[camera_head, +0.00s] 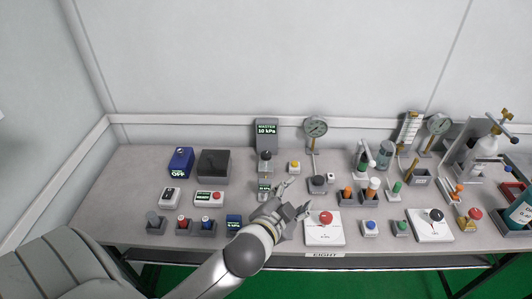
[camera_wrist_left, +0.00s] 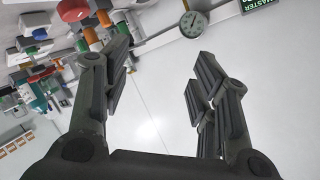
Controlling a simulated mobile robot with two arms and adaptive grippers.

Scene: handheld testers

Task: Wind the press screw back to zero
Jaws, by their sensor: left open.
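A grey display reading "MASTER 10 kPa" (camera_head: 266,129) stands at the back of the bench; its edge shows in the left wrist view (camera_wrist_left: 262,4). In front of it is a stand with a dark round knob (camera_head: 265,156) and a small green-lit readout (camera_head: 264,187). I cannot tell for certain which part is the press screw. A round dial gauge (camera_head: 316,127) on a post stands to the right, also in the left wrist view (camera_wrist_left: 194,24). My left gripper (camera_head: 298,196) is open and empty, in front and to the right of the knob; its fingers also show in the wrist view (camera_wrist_left: 162,55).
A white plate with a red button (camera_head: 324,232) is just right of my gripper. Several small testers, including a blue one reading "OFF" (camera_head: 181,162), stand at left. Orange- and green-handled tools and a stand with a brass cross handle (camera_head: 500,121) crowd the right. The bench's left end (camera_head: 128,190) is clear.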

